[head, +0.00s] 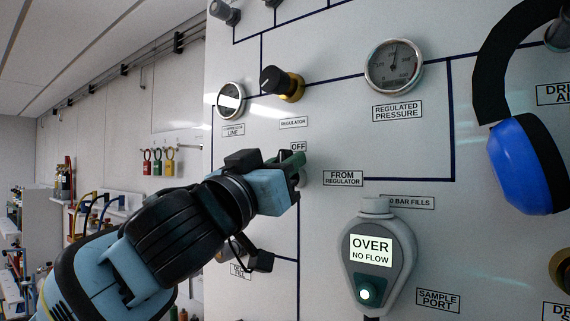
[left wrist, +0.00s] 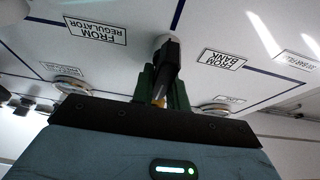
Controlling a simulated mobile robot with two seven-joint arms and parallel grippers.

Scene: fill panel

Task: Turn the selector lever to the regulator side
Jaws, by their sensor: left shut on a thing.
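My left gripper (head: 292,164) is at the panel, just below the OFF label (head: 298,146) and left of the FROM REGULATOR label (head: 343,178). It hides most of the selector lever in the head view. In the left wrist view the dark lever (left wrist: 168,57) stands between the green fingers (left wrist: 163,92), which are shut on it. There the lever lies between the FROM REGULATOR label (left wrist: 97,30) and the FROM BANK label (left wrist: 222,60), pointing clearly at neither. My right gripper is not in view.
A brass regulator with a black knob (head: 282,83) sits above the gripper. A regulated pressure gauge (head: 394,66) is up and right. A grey meter (head: 378,255) reading "OVER NO FLOW" sticks out at lower right. Blue ear defenders (head: 525,163) hang at far right.

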